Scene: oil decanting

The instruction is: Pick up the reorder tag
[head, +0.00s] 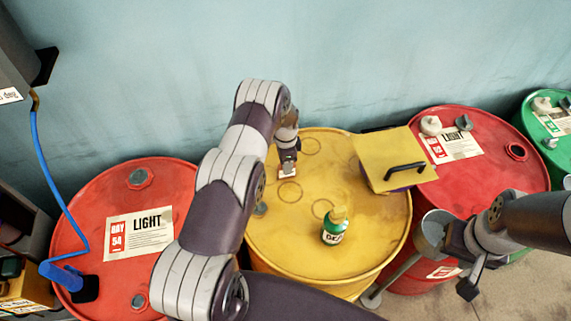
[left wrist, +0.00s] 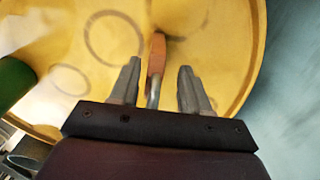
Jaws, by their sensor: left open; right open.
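In the head view, a small white-and-red piece, apparently the reorder tag (head: 288,170), is at the tip of my left gripper (head: 289,158), over the far part of the yellow drum's top (head: 262,225). In the left wrist view, an orange-red piece with a metal part (left wrist: 157,55), likely the same tag, stands between the two spread fingers of my left gripper (left wrist: 160,85). Gaps show on both sides of it. I cannot tell whether it touches the drum. My right gripper (head: 472,268) is open beyond the drum's right edge, its fingers only partly clear.
A green bottle (head: 334,232) stands on the yellow drum. A yellow board with a black handle (head: 378,150) overlaps its back right. Red drums (head: 170,185) (head: 480,125) flank it, and a green drum (head: 535,110) is far right. A grey metal vessel (head: 432,232) is beside my right gripper.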

